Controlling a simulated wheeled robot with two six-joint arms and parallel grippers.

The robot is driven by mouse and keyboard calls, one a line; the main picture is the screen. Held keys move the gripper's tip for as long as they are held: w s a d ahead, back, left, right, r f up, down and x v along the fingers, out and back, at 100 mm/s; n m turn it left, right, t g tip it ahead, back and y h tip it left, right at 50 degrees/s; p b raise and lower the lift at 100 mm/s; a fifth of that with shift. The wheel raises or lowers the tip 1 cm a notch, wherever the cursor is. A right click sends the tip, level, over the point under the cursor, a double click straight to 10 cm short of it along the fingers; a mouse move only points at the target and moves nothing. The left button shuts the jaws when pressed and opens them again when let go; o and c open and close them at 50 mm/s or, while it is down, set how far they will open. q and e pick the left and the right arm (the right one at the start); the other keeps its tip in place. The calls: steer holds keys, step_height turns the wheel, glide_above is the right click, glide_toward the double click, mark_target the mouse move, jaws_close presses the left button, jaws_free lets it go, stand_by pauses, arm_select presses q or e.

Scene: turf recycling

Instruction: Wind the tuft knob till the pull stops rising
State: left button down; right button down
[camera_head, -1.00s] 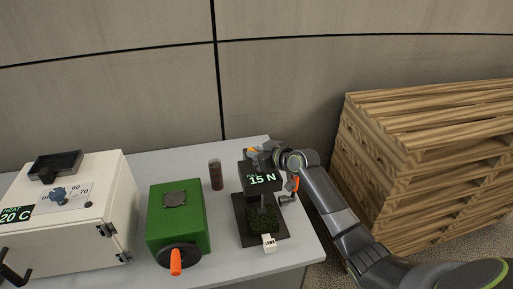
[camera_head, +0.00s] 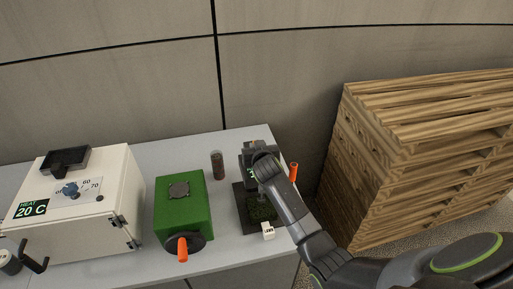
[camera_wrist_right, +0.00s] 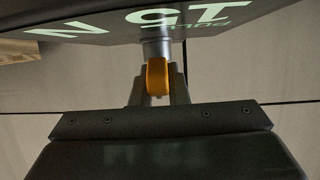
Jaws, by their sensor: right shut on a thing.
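The pull tester (camera_head: 247,157) stands at the right end of the table, largely covered by my right arm in the head view. The amber tuft knob (camera_wrist_right: 157,76) sits on a grey shaft below the display (camera_wrist_right: 150,20) in the right wrist view. My right gripper (camera_wrist_right: 158,94) is shut on the knob, a finger on each side. The display shows upside down and reads 15 N with PULL. In the head view the knob and fingertips are hidden. My left gripper is not in view.
An orange crank handle (camera_head: 293,172) stands free to the right of the tester. A green box (camera_head: 182,210) with an orange handle and a white heater (camera_head: 92,205) reading 20 C stand left. A brown cylinder (camera_head: 217,165) is near. Pallets (camera_head: 425,160) stack at right.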

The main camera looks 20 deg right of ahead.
steer(key=shift+m+h+b, duration=0.5)
steer(key=shift+m+h, duration=0.1)
steer(key=shift+g, duration=0.3)
steer(key=c, duration=1.4)
jaws_free()
